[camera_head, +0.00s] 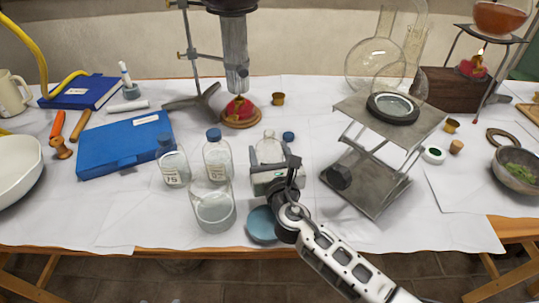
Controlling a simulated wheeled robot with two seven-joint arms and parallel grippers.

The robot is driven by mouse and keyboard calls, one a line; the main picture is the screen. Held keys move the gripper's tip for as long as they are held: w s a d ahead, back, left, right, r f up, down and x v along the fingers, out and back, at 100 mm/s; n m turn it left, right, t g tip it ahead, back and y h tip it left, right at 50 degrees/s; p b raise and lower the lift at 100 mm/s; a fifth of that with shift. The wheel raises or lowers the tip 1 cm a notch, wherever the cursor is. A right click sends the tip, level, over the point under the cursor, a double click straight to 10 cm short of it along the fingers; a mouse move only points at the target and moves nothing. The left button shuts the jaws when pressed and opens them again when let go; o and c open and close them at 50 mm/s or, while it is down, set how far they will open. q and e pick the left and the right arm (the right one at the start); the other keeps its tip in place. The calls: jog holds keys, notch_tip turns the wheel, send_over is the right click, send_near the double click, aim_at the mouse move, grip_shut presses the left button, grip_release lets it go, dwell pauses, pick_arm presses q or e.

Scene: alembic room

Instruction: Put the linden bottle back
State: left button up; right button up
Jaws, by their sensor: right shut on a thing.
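A clear glass bottle (268,149) with no cap on it stands near the middle of the table, its lower part hidden by my right gripper (270,178). The right gripper is shut on this bottle. Two more clear bottles, a left one (173,165) and a right one (217,158), stand to its left with blue caps and pale labels. The label words are too small to read, so I cannot tell which bottle is the linden one. A loose blue cap (288,136) lies just behind and right of the held bottle. My left gripper is not in view.
A glass beaker (214,210) stands in front of the capped bottles. A blue round dish (262,226) lies near the front edge, beside my right wrist. A metal lab jack (385,135) stands to the right, and a blue book (124,143) lies to the left.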

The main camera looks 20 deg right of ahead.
jog(key=shift+f, duration=0.15)
jog(key=o, duration=1.2)
jog(key=shift+o, duration=0.2)
jog(key=shift+s+r, duration=0.2)
jog(key=s, duration=0.7)
jog(key=s+a, duration=0.1)
jog(key=s, duration=0.2)
jog(key=shift+s, duration=0.8)
